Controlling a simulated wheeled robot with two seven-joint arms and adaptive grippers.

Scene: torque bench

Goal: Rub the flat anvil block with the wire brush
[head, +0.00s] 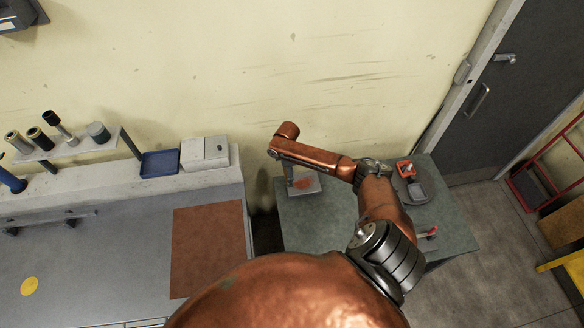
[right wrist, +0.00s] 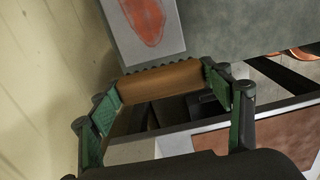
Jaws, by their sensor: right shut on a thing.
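The flat anvil block (head: 312,186) is a pale grey slab with a rusty orange-red patch, at the left of the small green-grey table. Its patch faces up in the right wrist view, where the block (right wrist: 118,38) lies just beyond the brush. My right gripper (right wrist: 160,90) is shut on the wire brush (right wrist: 160,83), a brown wooden bar with dark bristles along its far edge. The bristles are right at the block's near edge in that view; I cannot tell whether they touch. In the head view my right arm hides the brush. My left gripper is not in view.
The small table (head: 335,228) also holds a red-and-grey tool (head: 407,172) and a red-handled item (head: 427,236) at the right. A larger grey bench (head: 110,260) with a brown mat (head: 205,250) stands left, across a gap. The wall is close behind.

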